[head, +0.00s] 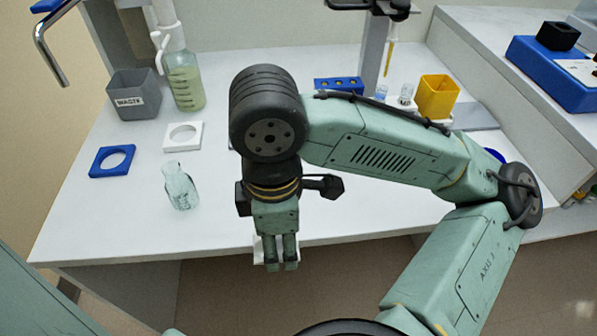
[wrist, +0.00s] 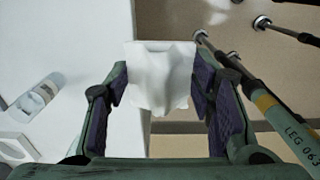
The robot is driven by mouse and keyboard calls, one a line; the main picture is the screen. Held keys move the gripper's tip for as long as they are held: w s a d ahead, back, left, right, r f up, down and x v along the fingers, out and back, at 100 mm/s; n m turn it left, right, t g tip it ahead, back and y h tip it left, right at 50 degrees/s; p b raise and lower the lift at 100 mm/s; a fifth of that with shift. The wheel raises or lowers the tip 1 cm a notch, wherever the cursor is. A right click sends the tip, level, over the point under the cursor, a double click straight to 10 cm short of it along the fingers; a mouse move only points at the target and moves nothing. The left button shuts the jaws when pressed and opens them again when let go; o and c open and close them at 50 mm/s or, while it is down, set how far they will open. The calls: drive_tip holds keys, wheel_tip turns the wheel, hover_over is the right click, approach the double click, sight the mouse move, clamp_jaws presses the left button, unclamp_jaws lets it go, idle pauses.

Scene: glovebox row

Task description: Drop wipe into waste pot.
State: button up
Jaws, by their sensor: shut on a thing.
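The wipe (wrist: 160,85) is a white, creased cloth between my gripper's two fingers in the wrist view. My gripper (head: 280,266) is shut on it and hangs at the table's front edge in the head view. Only a small white part of the wipe (head: 259,249) shows there, beside the fingers. My gripper also shows in the wrist view (wrist: 160,100). The waste pot (head: 134,96) is a grey square container labelled WASTE at the back left of the table. Its inside is dark, and it is well apart from my gripper.
A glass flask (head: 181,188), a blue ring plate (head: 112,160) and a white ring plate (head: 183,136) lie left of my arm. A dispenser bottle (head: 185,82) stands right beside the pot. A yellow box (head: 437,97) and blue rack (head: 338,85) stand behind my arm.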

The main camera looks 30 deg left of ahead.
drive_tip(key=shift+w+a+r+p, duration=0.15)
drive_tip(key=shift+w+r+p, duration=0.2)
drive_tip(key=shift+r+p, duration=0.35)
drive_tip(key=w+a+f+p, duration=0.1)
drive_tip(key=w, duration=0.3)
drive_tip(key=w+a+p, duration=0.1)
drive_tip(key=w+a, duration=0.1)
drive_tip(key=w, duration=0.2)
drive_tip(key=w+a+f+p, duration=0.1)
drive_tip(key=w, duration=0.3)
drive_tip(key=shift+w+a+f, duration=0.15)
drive_tip(key=shift+a+f, duration=0.15)
drive_tip(key=f, duration=0.1)
drive_tip(key=f+p, duration=0.1)
drive_tip(key=f, duration=0.1)
drive_tip(key=shift+w+a, duration=0.1)
drive_tip(key=shift+w, duration=0.25)
drive_tip(key=shift+f, duration=0.35)
drive_tip(key=shift+f, duration=0.1)
